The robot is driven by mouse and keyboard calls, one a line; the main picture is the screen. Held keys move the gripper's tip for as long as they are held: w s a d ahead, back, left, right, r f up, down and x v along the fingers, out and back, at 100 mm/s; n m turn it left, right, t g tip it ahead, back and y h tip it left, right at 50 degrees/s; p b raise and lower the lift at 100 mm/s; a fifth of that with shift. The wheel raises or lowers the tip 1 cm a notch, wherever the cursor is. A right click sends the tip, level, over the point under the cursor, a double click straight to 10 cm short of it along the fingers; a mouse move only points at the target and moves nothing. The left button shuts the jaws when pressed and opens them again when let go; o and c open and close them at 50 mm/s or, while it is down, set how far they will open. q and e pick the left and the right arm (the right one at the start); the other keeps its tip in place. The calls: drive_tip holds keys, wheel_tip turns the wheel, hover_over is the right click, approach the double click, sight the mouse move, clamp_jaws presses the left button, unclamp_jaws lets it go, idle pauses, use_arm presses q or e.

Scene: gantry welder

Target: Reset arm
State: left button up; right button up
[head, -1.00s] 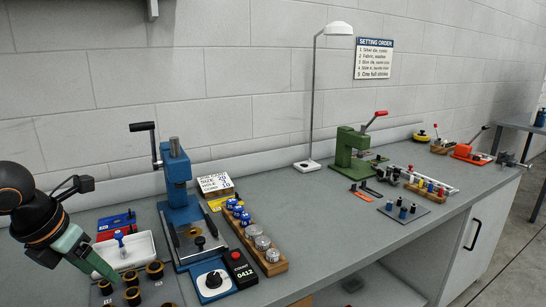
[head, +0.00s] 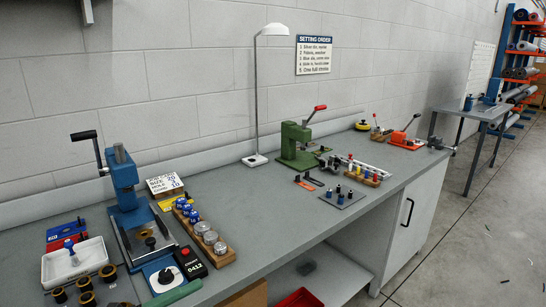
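My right gripper is not in view. The blue press (head: 123,178) stands upright on the bench with its black-handled lever (head: 85,136) raised. The green press (head: 297,146) stands farther along the bench with its red-tipped lever (head: 320,108) up. An orange press (head: 403,138) stands at the far end.
The grey bench (head: 270,200) runs along the wall. A white tray (head: 75,268), black-and-brass cups (head: 85,285), a counter (head: 190,262) and a wooden rack of jars (head: 218,253) crowd the left. A lamp (head: 256,90) stands behind.

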use_arm(q)
drive_tip(key=a+f+n+t+y+p, duration=0.1)
drive_tip(key=a+f+n+t+y, duration=0.15)
drive_tip(key=f+n+y, duration=0.55)
drive_tip(key=a+f+n+t+y+p, duration=0.1)
drive_tip(key=a+f+n+t+y, duration=0.15)
drive_tip(key=f+n, duration=0.55)
drive_tip(key=s+d+f+n+g+y+p, duration=0.1)
drive_tip(key=s+f+n+g+y, duration=0.3)
drive_tip(key=s+f+n, duration=0.5)
drive_tip(key=s+d+f+g, duration=0.1)
drive_tip(key=s+f+g, duration=0.1)
drive_tip(key=s+f, duration=0.2)
drive_tip(key=shift+s+d+f+g, duration=0.3)
drive_tip(key=shift+s, duration=0.6)
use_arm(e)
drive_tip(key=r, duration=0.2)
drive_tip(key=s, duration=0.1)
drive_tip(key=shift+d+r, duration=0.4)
